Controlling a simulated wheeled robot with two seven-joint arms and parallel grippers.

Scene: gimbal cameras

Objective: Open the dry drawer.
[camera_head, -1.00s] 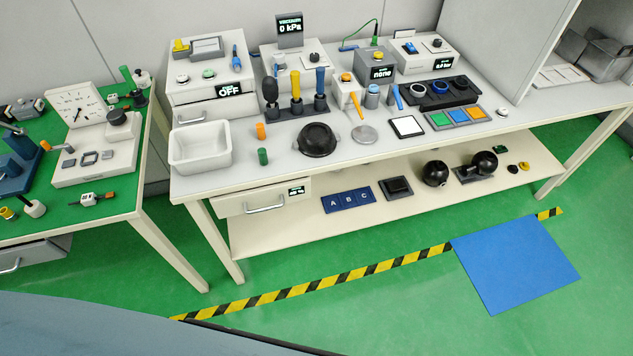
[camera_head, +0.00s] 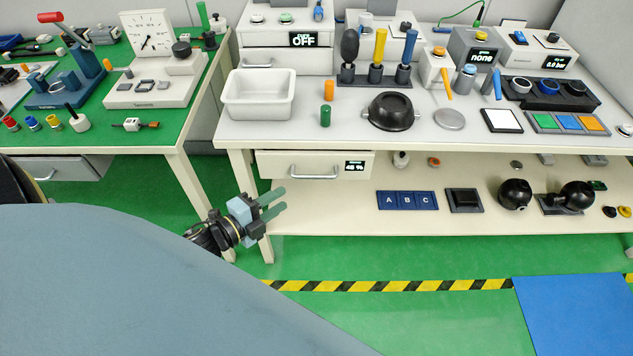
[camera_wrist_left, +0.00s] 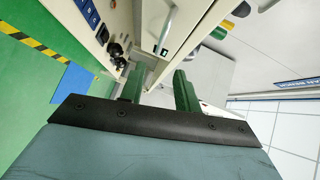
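The dry drawer (camera_head: 268,165) has a pale front, a silver bar handle (camera_head: 314,176) and a small dark display reading about 48 %. It hangs under the left end of the white bench and looks shut. My left gripper (camera_head: 284,199) is in front of the bench's left leg, below and left of the handle, apart from it. Its two green fingers are parted and hold nothing. The left wrist view shows the open fingers (camera_wrist_left: 157,82) pointing towards the bench, with a small lit display (camera_wrist_left: 163,52) beyond. My right gripper is not in view.
The bench's front leg (camera_head: 264,250) stands right behind my left gripper. The lower shelf (camera_head: 340,222) carries blue ABC plates (camera_head: 407,200) and black round objects. A green-topped table (camera_head: 115,150) is at the left. The floor before the bench is open.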

